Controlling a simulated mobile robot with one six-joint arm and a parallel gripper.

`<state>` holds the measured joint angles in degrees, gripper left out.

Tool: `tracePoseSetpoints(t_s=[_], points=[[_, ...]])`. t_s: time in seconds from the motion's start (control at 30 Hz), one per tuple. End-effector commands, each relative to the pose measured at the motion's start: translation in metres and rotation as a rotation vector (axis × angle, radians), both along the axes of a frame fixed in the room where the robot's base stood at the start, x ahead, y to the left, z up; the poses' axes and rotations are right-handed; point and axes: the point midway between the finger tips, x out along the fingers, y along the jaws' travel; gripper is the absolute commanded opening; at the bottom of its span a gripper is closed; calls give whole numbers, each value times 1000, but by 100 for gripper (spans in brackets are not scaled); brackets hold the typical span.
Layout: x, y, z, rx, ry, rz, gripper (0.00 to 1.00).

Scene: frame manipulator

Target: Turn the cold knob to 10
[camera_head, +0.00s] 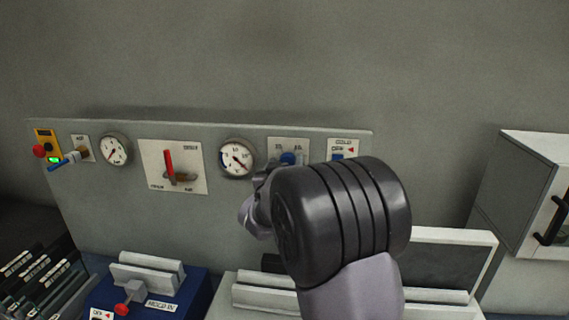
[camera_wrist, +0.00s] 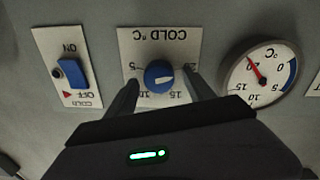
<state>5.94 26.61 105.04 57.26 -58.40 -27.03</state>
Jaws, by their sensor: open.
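The cold knob (camera_wrist: 159,76) is a round blue knob with a white mark, on a white plate labelled COLD °C, upside down in the wrist view. The mark appears to point right, toward the high end of the scale near 20; the 15 shows below the knob. My gripper (camera_wrist: 162,92) is open, with one finger on each side of the knob and a gap to it; I cannot tell the depth. In the head view the blue knob (camera_head: 289,158) shows just above my wrist, which hides much of the gripper.
A °C gauge (camera_wrist: 258,78) beside the knob has its red needle near 20. A blue COLD ON/OFF switch (camera_wrist: 72,73) sits on the other side. A red-handled valve (camera_head: 170,168) is further left on the panel. A white cabinet (camera_head: 530,190) stands right.

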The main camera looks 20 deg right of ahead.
Motion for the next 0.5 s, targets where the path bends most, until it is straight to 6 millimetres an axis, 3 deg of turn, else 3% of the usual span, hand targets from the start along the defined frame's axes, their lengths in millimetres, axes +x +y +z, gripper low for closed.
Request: tracePoseSetpoints(t_s=[0.17, 0.4, 0.5], points=[[0, 0, 0, 0, 0, 0, 62], [0, 0, 0, 0, 0, 0, 15], [0, 0, 0, 0, 0, 0, 0]])
